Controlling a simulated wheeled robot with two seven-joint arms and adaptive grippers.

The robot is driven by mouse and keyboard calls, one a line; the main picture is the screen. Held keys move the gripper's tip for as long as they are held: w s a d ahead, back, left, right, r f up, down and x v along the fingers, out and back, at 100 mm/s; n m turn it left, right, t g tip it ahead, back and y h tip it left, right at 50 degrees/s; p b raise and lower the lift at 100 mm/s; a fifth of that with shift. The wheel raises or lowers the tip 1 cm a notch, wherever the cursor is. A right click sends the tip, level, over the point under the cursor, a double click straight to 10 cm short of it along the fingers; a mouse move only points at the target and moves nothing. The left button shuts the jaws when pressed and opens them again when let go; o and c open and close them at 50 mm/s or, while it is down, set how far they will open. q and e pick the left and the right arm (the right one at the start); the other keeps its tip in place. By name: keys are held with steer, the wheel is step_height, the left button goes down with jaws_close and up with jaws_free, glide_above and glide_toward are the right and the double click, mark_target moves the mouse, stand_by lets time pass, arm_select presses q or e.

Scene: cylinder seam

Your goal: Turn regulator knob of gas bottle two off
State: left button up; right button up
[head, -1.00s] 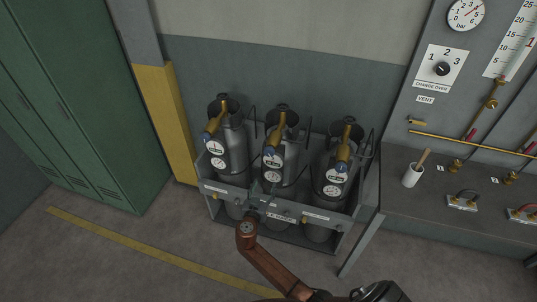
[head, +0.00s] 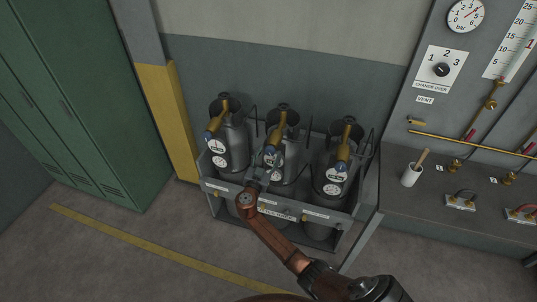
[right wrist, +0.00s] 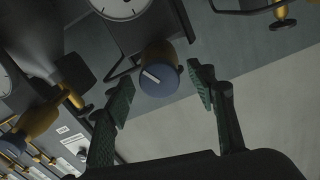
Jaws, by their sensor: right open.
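Three grey gas bottles stand in a rack; the middle one (head: 291,163) has a brass regulator (head: 277,137) on top with a small blue knob (head: 269,154) at its lower end. My right gripper (head: 261,174) is just below and in front of that knob and partly hides the bottle's gauges. In the right wrist view a round blue knob (right wrist: 158,78) with a white pointer line shows between and a little beyond the fingertips of my open right gripper (right wrist: 160,92). The fingers appear apart from the knob. My left gripper is not in view.
The left bottle (head: 232,148) and right bottle (head: 331,175) stand close on either side with similar regulators. The rack's front rail (head: 315,213) lies below the gripper. A grey bench (head: 430,220) with a white cup (head: 411,175) is at right.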

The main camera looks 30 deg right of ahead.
steer(key=shift+c, duration=0.7)
steer(key=c, duration=1)
